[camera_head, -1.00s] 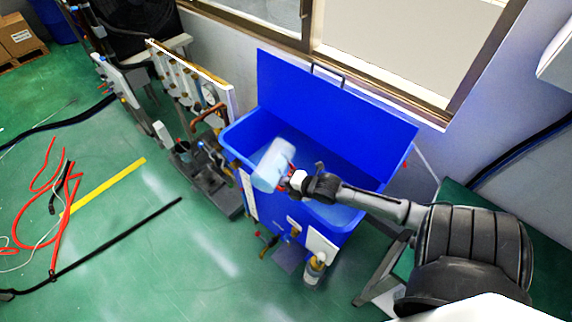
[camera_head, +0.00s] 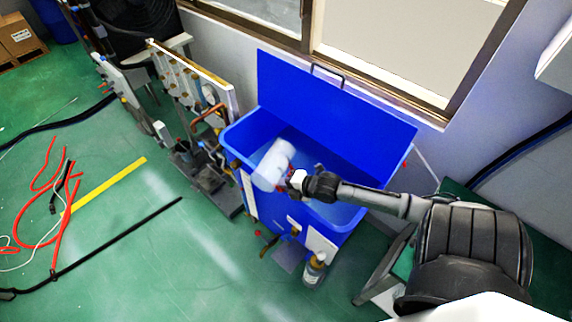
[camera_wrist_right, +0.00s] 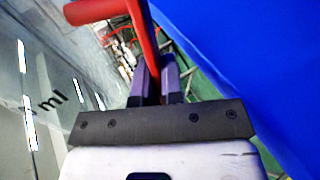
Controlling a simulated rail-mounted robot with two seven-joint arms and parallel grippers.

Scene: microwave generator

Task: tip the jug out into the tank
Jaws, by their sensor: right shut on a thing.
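The jug (camera_head: 272,166) is pale and translucent. In the head view it is tilted over the open blue tank (camera_head: 236,138), near the tank's front left rim. My right gripper (camera_head: 296,179) is shut on the jug's red handle, which shows between the fingers in the right wrist view (camera_wrist_right: 150,50). The jug's clear wall with "ml" lettering fills the left of that view (camera_wrist_right: 40,110). The tank's blue side fills its upper right. Bluish liquid shows inside the tank. Whether liquid is leaving the jug cannot be told. My left gripper is not in view.
The tank's blue lid (camera_head: 330,100) stands open against the wall under the window. A pipe panel (camera_head: 190,85) and equipment stand left of the tank. A bottle (camera_head: 314,268) stands at its front. Red hoses (camera_head: 65,200) and a black rod (camera_head: 120,235) lie on the green floor.

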